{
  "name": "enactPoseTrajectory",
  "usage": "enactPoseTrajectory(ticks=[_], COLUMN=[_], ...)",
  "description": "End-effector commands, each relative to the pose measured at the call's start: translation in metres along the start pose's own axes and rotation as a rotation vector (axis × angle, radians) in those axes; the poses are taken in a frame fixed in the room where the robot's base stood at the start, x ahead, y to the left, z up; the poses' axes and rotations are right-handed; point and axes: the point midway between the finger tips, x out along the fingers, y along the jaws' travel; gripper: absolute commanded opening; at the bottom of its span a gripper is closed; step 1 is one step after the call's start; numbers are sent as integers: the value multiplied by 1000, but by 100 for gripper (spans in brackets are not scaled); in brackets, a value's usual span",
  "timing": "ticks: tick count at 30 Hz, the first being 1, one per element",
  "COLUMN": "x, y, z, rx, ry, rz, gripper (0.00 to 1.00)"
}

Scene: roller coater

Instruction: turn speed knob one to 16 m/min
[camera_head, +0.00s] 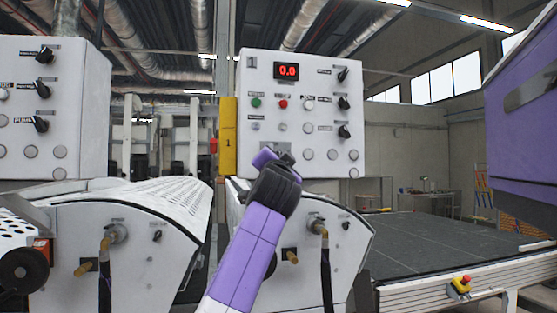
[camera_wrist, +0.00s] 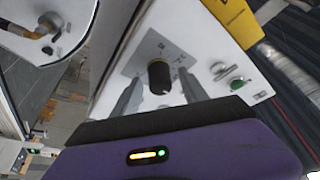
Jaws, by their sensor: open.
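The control panel (camera_head: 322,154) marked 1 is white and upright, with a red display (camera_head: 287,71) reading 0.0. In the wrist view, a round black knob (camera_wrist: 159,75) sits on a square grey dial plate (camera_wrist: 150,54). It lies between the two grey fingers of my gripper (camera_wrist: 161,80), which are apart; I cannot tell whether either touches it. The dial marks are too small to read. In the head view, my gripper (camera_head: 272,160) is in front of the panel's lower left and hides this knob.
A green button (camera_wrist: 239,84) and a white button (camera_wrist: 220,71) are near the knob. A yellow sign (camera_head: 229,140) stands at the panel's left edge. Several black switches (camera_head: 344,102) line its right side. A perforated cover (camera_head: 170,196) and a dark conveyor (camera_head: 440,243) are below.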

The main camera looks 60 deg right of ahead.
Motion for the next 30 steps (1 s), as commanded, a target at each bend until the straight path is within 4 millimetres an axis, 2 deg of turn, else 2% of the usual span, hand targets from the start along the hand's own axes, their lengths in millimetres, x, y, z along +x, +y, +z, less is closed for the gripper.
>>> enactPoseTrajectory(ticks=[15, 20, 30], x=[-70, -77, -77], y=[1, 0, 0], z=[2, 1, 1], rx=[0, 0, 0], ry=[1, -1, -1], rz=[-1, 0, 0], gripper=[51, 51, 51])
